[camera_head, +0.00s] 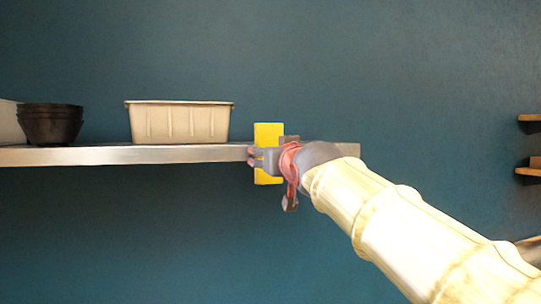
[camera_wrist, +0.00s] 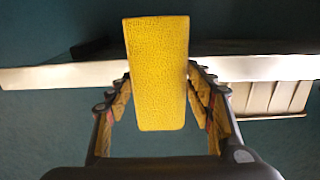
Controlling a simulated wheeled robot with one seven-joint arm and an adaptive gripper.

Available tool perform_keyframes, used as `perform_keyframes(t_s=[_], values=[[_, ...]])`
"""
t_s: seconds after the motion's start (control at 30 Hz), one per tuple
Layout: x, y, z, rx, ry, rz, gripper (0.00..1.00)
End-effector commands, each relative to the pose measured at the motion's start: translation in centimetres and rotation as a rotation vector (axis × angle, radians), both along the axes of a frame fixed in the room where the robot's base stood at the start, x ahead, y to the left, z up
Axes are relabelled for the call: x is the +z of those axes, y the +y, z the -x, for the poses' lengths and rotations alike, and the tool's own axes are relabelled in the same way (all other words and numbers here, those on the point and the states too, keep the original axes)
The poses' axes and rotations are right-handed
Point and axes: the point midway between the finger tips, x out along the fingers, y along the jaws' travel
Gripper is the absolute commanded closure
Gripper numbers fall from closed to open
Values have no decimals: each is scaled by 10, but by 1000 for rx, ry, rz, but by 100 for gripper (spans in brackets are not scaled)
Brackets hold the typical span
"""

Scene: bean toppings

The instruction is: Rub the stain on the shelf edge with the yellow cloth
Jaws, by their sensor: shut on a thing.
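The yellow cloth (camera_head: 268,132) is a flat upright block in the head view, held at the front edge of the shelf (camera_head: 190,154). It also shows large in the middle of the wrist view (camera_wrist: 158,75). My gripper (camera_head: 258,158) is shut on the cloth, with one finger on each side of it in the wrist view (camera_wrist: 158,95). The cloth overlaps the shelf edge in both views. I cannot tell whether it touches the edge. No stain is visible; the cloth and gripper hide part of the edge.
A cream ribbed tub (camera_head: 180,122) stands on the shelf left of the cloth. Stacked dark bowls (camera_head: 50,123) stand farther left. Small wooden shelves (camera_head: 530,171) are at the far right. The space below the shelf looks clear.

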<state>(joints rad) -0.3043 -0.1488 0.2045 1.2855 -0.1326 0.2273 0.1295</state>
Motion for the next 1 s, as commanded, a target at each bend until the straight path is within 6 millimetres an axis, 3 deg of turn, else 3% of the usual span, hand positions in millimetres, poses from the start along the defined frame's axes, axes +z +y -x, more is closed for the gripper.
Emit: perform_keyframes(t_s=[0.77,1.0], values=[[0,3,-13,0,-1,0,68],[4,-10,-16,1,1,-1,68]])
